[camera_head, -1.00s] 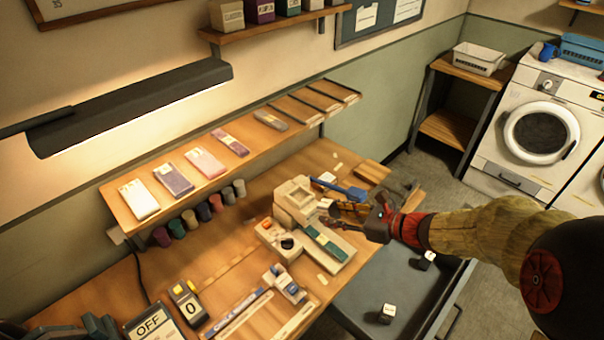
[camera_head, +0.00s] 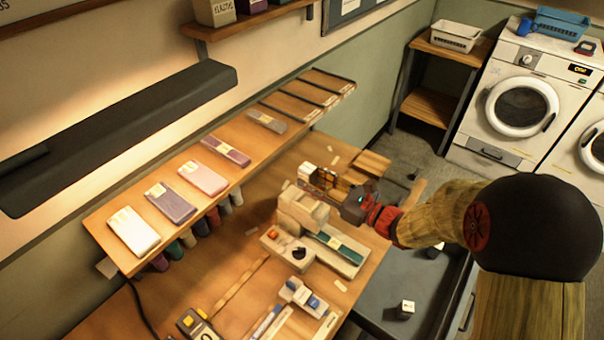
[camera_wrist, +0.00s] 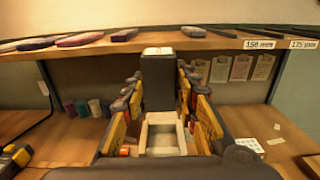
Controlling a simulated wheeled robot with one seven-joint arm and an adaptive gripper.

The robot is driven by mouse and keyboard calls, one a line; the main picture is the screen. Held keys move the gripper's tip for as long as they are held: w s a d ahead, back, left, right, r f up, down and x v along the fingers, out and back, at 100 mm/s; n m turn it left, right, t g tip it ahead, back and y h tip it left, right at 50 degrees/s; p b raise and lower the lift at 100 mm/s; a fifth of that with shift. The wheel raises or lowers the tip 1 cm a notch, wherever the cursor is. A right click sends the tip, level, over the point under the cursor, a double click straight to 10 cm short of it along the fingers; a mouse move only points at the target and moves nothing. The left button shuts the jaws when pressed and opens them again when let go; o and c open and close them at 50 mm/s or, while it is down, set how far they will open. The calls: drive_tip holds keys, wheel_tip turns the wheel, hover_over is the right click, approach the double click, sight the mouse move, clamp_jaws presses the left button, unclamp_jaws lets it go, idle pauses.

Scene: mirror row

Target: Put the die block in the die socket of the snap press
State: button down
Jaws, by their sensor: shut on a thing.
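My gripper (camera_head: 328,184) reaches in from the right, beside and just behind the snap press. In the wrist view its yellow-padded fingers (camera_wrist: 160,98) are shut on a dark block with a pale top, which I take as the die block (camera_wrist: 158,80). A pale patch at the fingertips in the head view may be this block. The cream snap press (camera_head: 303,208) stands on the workbench, with a green strip and an orange button on its base. A cream hollow frame (camera_wrist: 161,135) shows low between the fingers; I cannot tell whether it is the die socket.
A shelf (camera_head: 215,185) with several coloured phone-like slabs runs above the bench's back. An open grey drawer (camera_head: 372,297) at the front right holds small pale-topped dark cubes (camera_head: 405,309). A blue-and-white device (camera_head: 302,296) lies in front of the press.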

drive_tip(key=shift+f+b, duration=2.6)
drive_tip(key=shift+f, duration=0.7)
drive_tip(key=shift+f, duration=0.25)
drive_tip(key=shift+s+f+b, duration=0.15)
drive_tip(key=shift+f+b, duration=0.2)
